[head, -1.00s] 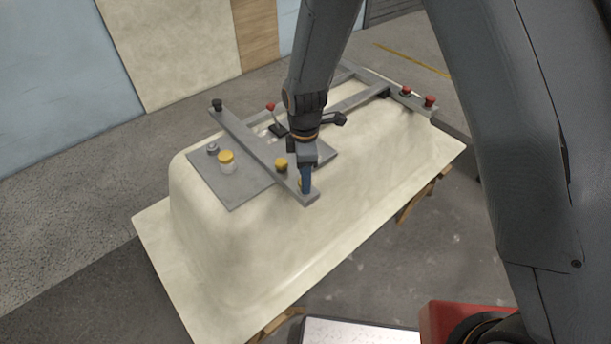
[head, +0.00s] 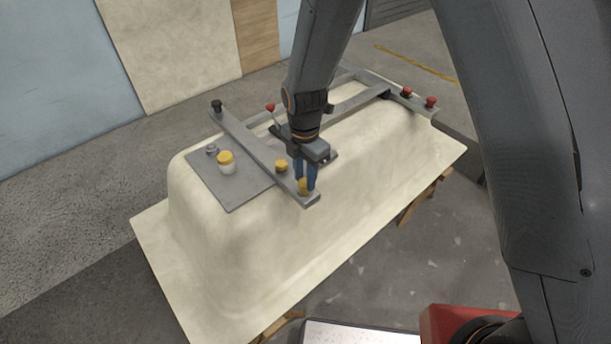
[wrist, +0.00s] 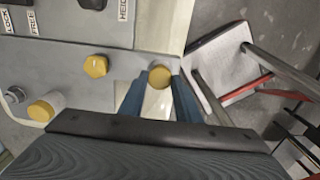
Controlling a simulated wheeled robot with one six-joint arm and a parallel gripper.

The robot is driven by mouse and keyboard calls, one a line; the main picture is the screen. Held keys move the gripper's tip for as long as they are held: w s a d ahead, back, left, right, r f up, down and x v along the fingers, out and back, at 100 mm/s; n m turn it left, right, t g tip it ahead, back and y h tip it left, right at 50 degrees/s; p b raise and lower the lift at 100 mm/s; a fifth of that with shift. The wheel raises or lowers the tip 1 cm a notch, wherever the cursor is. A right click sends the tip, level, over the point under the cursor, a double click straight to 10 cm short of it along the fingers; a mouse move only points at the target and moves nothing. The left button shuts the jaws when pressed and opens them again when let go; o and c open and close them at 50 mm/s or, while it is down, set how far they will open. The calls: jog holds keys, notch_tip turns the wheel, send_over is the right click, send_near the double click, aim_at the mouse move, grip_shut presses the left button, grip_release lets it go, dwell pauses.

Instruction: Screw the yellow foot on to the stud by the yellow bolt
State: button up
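The yellow foot (head: 304,187) is at the near end of the grey crossbar (head: 240,131), over the stud's place; the stud is hidden. In the wrist view the yellow foot (wrist: 159,77) shows as a round face between my blue fingertips. My gripper (head: 305,178) points down at that bar end, and its fingers appear closed on the foot's two sides. The yellow bolt (head: 281,166) stands on the same bar, a little to the left of the foot, and it also shows in the wrist view (wrist: 95,66).
A white cylinder with a yellow top (head: 226,163) and a grey metal fitting (head: 212,149) stand on the grey plate. A black knob (head: 217,105) is at the bar's far end. A red-tipped lever (head: 271,107) rises behind my gripper. The cream tub shell (head: 230,255) lies underneath.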

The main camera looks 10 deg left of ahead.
jog(key=m+p, duration=0.1)
jog(key=m, duration=0.3)
jog(key=shift+c, duration=0.5)
jog(key=m+p, duration=0.1)
jog(key=m, duration=0.4)
jog(key=o, duration=0.7)
jog(key=shift+m, duration=0.7)
jog(key=o, duration=0.5)
notch_tip(320, 180, up, 8)
jog(key=b, duration=0.2)
jog(key=shift+b, duration=0.3)
